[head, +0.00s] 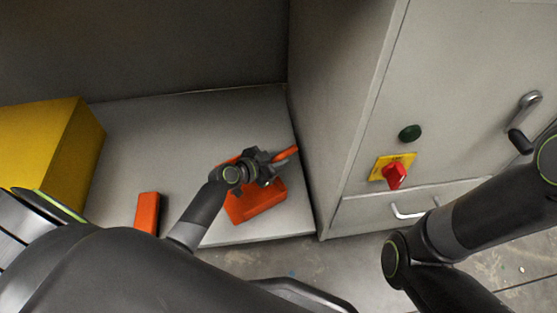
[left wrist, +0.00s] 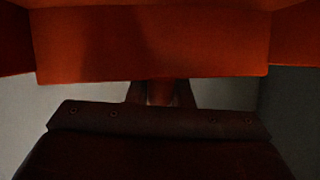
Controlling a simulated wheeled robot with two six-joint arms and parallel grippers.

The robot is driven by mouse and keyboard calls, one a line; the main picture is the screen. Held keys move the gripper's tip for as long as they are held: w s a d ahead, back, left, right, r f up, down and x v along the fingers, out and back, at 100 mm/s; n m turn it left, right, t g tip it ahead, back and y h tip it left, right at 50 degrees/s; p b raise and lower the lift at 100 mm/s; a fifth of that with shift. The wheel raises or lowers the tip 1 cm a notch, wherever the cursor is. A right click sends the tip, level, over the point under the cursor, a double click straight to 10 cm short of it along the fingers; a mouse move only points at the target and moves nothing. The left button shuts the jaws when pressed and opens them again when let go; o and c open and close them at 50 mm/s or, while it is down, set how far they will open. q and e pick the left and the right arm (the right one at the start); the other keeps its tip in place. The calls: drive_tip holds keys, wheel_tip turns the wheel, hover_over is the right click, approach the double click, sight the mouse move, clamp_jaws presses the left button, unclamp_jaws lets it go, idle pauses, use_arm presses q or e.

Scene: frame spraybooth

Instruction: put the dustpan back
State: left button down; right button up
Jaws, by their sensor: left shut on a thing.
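The orange-red dustpan (head: 258,204) is on or just above the grey shelf surface (head: 120,115), close to the grey cabinet side. I cannot tell whether it touches the surface. My left gripper (head: 268,163) is shut on the dustpan's handle, which sticks out to the upper right of the jaws. In the left wrist view the dustpan (left wrist: 150,45) fills the top of the picture, and the handle shows between the fingers (left wrist: 160,93). My right arm shows at the right, but its gripper is out of view.
An orange block (head: 147,213) stands near the shelf's front edge, left of my left gripper. A yellow box (head: 45,140) is at the left. The cabinet carries a red knob (head: 396,176), a green button (head: 409,132) and handles. The back middle of the shelf is clear.

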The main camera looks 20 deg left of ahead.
use_arm(q)
drive_tip(key=c, duration=1.3)
unclamp_jaws()
drive_tip(key=shift+s, duration=0.1)
